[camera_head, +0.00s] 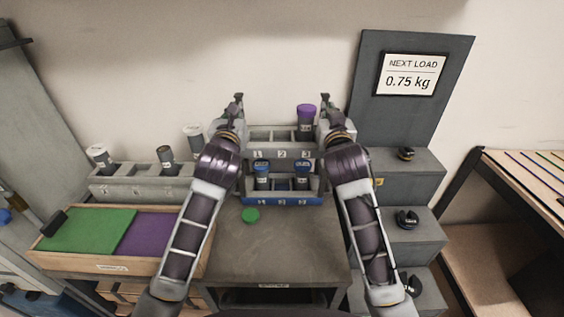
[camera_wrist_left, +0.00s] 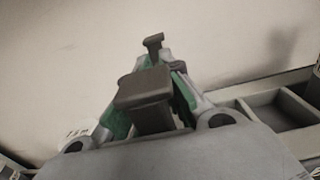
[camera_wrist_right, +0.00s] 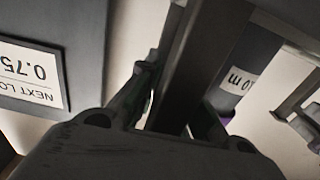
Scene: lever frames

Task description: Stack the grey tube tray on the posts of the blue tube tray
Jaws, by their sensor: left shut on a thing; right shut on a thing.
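The grey tube tray (camera_head: 262,152) shows in the head view, held level between my two grippers. A purple-capped tube (camera_head: 306,118) stands in its slot 3; slots 1 and 2 look empty. The blue tube tray (camera_head: 283,201) is on the bench, lower in the picture, with blue-capped tubes in slots 1 and 3. I cannot tell whether the trays touch; the blue tray's posts are mostly hidden. My left gripper (camera_head: 236,116) is shut on the grey tray's left end, a dark grip (camera_wrist_left: 147,98) in the left wrist view. My right gripper (camera_head: 327,116) is shut on its right end.
A long grey rack (camera_head: 135,186) with several tubes and a box with green (camera_head: 88,230) and purple pads are left. Grey steps (camera_head: 405,180) with black weights are right, below a 0.75 kg sign (camera_head: 410,74).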

